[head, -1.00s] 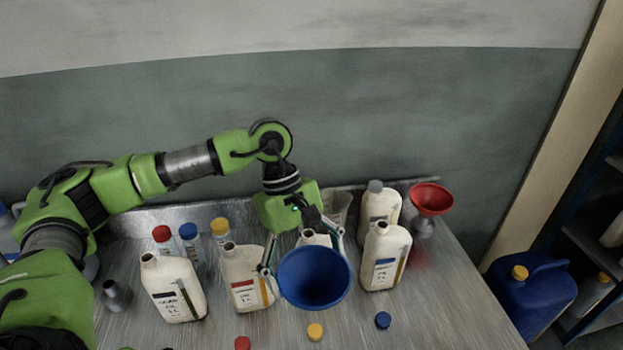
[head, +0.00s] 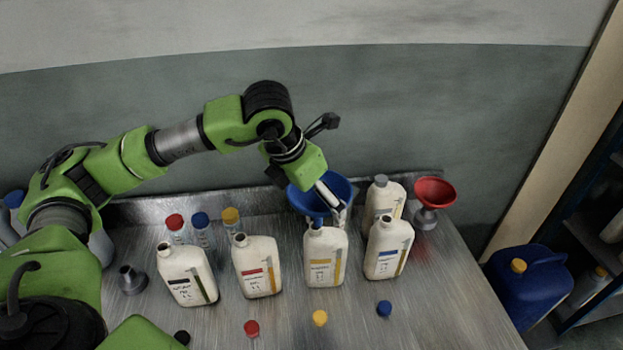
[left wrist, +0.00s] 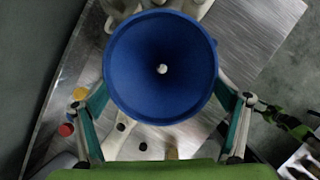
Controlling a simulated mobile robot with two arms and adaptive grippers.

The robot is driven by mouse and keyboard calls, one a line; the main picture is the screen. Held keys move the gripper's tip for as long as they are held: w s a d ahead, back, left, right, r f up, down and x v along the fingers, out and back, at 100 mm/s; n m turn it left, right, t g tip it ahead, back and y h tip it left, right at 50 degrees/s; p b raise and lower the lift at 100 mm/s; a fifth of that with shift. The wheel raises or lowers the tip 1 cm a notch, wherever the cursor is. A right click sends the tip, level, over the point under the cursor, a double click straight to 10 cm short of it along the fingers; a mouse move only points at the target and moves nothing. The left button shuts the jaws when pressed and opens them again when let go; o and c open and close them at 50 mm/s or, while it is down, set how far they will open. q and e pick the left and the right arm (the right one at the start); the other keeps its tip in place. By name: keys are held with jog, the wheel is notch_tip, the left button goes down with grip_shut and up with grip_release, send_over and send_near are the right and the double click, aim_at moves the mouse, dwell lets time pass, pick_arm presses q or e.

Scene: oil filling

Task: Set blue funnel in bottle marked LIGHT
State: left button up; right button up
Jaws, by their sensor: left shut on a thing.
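Bottles with a black label (head: 188,287), a red label (head: 258,278) and a blue label (head: 386,261) stand open in the same row. The label words are too small to read surely. My right gripper is not in view.
A grey-capped bottle (head: 383,196) stands behind the blue-label one. A red funnel (head: 434,192) stands at the back right. Loose red (head: 252,328), yellow (head: 320,318) and blue (head: 384,308) caps lie in front. Capped bottles stand behind on the left.

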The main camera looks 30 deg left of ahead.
aim_at(315, 206)
pick_arm(q)
jog(key=n, duration=0.1)
jog(key=w+a+r+n+y, duration=0.1)
jog(key=n, duration=0.1)
jog(key=shift+w+r, duration=0.15)
jog(key=shift+r, duration=0.15)
jog(key=shift+f, duration=1.1)
jog(key=shift+f+b, duration=0.5)
jog(key=shift+f, duration=0.35)
jog(key=shift+f, duration=0.1)
jog(key=shift+b, duration=0.5)
jog(key=shift+f, duration=0.15)
